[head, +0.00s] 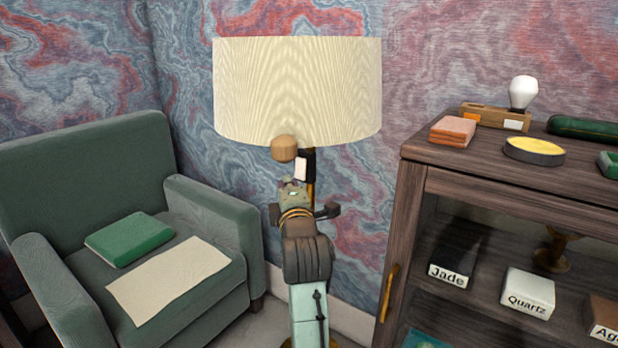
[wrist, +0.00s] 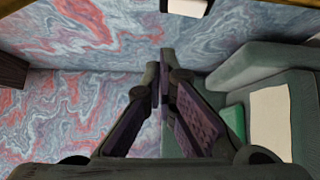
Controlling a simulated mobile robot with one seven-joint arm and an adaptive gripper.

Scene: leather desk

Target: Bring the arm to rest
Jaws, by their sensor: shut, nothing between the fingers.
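My gripper shows in the wrist view (wrist: 162,68) with its two dark fingers meeting at the tips, shut and empty. In the head view my gripper (head: 294,192) is raised in front of the lamp, under the lower edge of its large cream shade (head: 297,85). My arm reaches up from the bottom of the picture and hides much of the lamp's stand. A round wooden knob (head: 284,148) and a small white and black piece (head: 301,166) show just above the gripper. I cannot tell whether the gripper touches them.
A green armchair (head: 75,165) at left holds a green book (head: 129,239) and a cream cloth (head: 170,278). A dark wooden cabinet (head: 405,200) at right carries a bulb (head: 523,92), coral blocks (head: 453,131) and a yellow-topped round dish (head: 534,150). The patterned wall stands behind.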

